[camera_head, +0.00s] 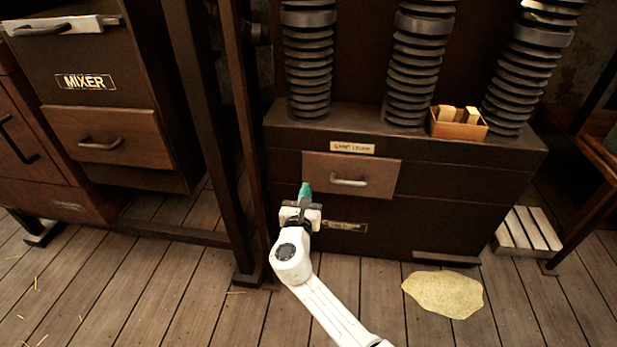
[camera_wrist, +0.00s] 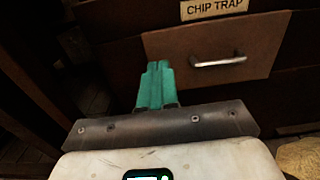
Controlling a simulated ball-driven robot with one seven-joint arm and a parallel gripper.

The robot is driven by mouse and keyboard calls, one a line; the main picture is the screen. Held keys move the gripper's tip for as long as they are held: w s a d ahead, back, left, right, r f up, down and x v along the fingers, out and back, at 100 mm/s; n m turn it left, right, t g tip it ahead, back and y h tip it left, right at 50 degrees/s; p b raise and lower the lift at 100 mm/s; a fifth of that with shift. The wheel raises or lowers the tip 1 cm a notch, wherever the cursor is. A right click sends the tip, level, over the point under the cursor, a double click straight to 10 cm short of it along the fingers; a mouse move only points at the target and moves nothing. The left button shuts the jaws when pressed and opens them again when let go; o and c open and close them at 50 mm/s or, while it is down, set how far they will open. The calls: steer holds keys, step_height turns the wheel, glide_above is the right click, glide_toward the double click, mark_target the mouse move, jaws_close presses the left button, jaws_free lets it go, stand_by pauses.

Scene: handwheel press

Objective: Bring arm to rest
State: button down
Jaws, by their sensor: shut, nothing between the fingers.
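My gripper (camera_head: 305,189) is at the end of my white arm, low in front of the dark press base. Its teal fingers are together, with nothing between them. In the wrist view the shut fingers (camera_wrist: 156,84) point toward the left part of a brown drawer front (camera_wrist: 215,55) under a "CHIP TRAP" label (camera_wrist: 213,9). In the head view the drawer (camera_head: 351,175) with its metal handle (camera_head: 349,182) is just right of and above the fingertips. I cannot tell the exact gap between the fingers and the drawer.
A dark upright post (camera_head: 215,130) stands close to the left of my arm. A mixer cabinet (camera_head: 110,135) is farther left. A small box with blocks (camera_head: 458,129) sits on the press base. A yellowish patch (camera_head: 443,294) lies on the plank floor. White slats (camera_head: 528,231) are at right.

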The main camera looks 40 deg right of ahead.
steer(key=shift+s+a, duration=0.25)
steer(key=shift+a, duration=0.1)
steer(key=s+f+m+g+y, duration=0.2)
steer(key=s+f+m+g, duration=0.2)
steer(key=s+m, duration=0.6)
steer(key=s+f+m+g+y, duration=0.35)
steer(key=s+m, duration=0.45)
steer(key=s, duration=0.3)
steer(key=s+a+f+m+g+y, duration=0.2)
steer(key=s+a+m+y, duration=0.6)
steer(key=s+a, duration=0.55)
step_height(320, 180, up, 31)
steer(key=p, duration=3.1)
steer(key=shift+s, duration=0.35)
steer(key=shift+d+g+y, duration=0.1)
steer(key=shift+g+y, duration=0.15)
